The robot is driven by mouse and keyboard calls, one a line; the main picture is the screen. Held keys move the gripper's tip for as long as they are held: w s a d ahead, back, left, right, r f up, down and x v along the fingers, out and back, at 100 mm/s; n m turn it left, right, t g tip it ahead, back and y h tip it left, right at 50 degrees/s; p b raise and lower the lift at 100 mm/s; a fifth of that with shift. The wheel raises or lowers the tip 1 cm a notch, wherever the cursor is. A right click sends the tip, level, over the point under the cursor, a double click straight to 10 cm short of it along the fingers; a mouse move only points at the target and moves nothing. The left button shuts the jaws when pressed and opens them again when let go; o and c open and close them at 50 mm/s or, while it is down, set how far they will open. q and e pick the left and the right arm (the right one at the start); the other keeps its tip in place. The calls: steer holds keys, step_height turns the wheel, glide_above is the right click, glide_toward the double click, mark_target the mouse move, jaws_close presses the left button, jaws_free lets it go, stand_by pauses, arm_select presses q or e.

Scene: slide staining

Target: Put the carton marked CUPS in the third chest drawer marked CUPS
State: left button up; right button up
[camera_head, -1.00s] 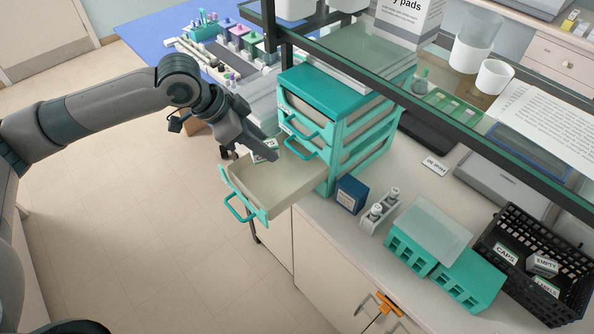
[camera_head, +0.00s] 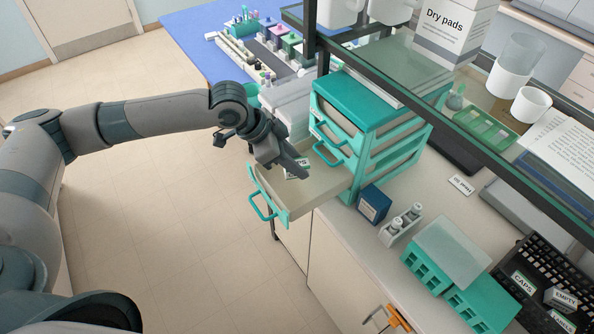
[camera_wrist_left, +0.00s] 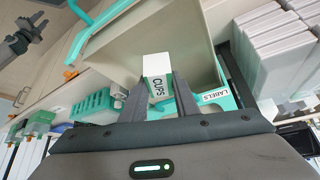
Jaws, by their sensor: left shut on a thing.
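The CUPS carton (camera_wrist_left: 157,76), small and white with a dark-lettered label, is held between the fingers of my left gripper (camera_wrist_left: 160,95). In the head view the left gripper (camera_head: 296,166) is shut on the carton (camera_head: 298,172), over the inside of the open drawer (camera_head: 320,187). The fingers partly cover the carton; I cannot tell whether it touches the drawer floor. The drawer is pulled out of the teal chest (camera_head: 358,108) and has a teal front with a handle (camera_head: 262,208). A gripper-like grey shape, likely my right gripper (camera_wrist_left: 25,35), shows in the wrist view.
Another chest drawer, marked LABELS (camera_wrist_left: 215,96), is shut. A black basket (camera_head: 545,262) holds cartons at right. A glass shelf (camera_head: 440,90) hangs above.

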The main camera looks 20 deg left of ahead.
mark_target(297, 184)
arm_select(q)
steer(key=shift+d+f, duration=0.1)
steer(key=shift+f, duration=0.25)
steer(key=shift+f+p, duration=0.75)
steer(key=shift+f, duration=1.15)
steer(key=o, duration=1)
steer(key=shift+f, duration=0.1)
